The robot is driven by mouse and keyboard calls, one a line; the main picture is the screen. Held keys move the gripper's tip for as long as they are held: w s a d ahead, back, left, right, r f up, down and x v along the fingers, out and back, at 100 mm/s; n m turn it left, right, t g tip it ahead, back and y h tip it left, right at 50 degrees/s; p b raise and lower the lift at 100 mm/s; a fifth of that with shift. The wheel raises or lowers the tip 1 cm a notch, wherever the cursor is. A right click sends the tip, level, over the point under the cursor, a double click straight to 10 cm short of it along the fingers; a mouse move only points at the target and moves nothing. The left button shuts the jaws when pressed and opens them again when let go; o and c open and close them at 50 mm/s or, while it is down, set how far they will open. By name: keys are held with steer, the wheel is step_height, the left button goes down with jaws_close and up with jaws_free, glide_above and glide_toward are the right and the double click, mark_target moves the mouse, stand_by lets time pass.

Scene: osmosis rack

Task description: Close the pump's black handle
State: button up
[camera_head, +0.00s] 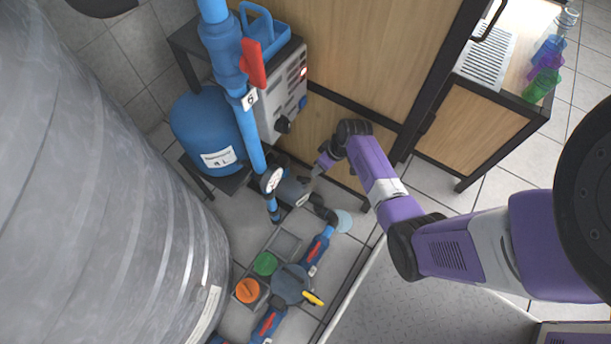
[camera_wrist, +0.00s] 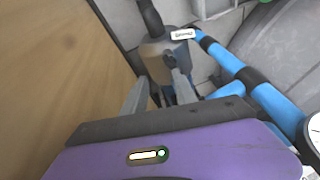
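The pump (camera_head: 290,189) is a grey-brown cylinder low behind the blue pipe in the head view. In the wrist view the pump (camera_wrist: 155,55) is upper middle, with a white label at its right. My gripper (camera_head: 310,184) reaches down to the pump from the right. In the wrist view my gripper (camera_wrist: 158,72) has its two grey fingers apart, with their tips in front of the pump body. Small dark parts show between the fingers; I cannot tell whether these are the black handle. Contact with the pump is unclear.
A wooden panel (camera_wrist: 45,85) stands close at the left of my gripper. A blue pipe (camera_wrist: 245,75) and a gauge (camera_head: 271,180) are near the pump. A grey box with a black knob (camera_head: 283,125) is above. A large grey tank (camera_head: 100,190) fills the left.

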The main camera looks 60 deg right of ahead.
mark_target(304, 178)
steer(key=w+a+f+n+b, duration=0.1)
steer(key=f+n, duration=0.1)
steer(key=w+a+f+n+b, duration=0.1)
steer(key=f+n, duration=0.1)
steer(key=w+a+f+n+b, duration=0.1)
steer(key=w+f+n, duration=0.1)
steer(key=shift+f+t+y+b, duration=0.3)
steer(key=shift+f+y+b, duration=0.1)
stand_by(0.3)
jaws_close()
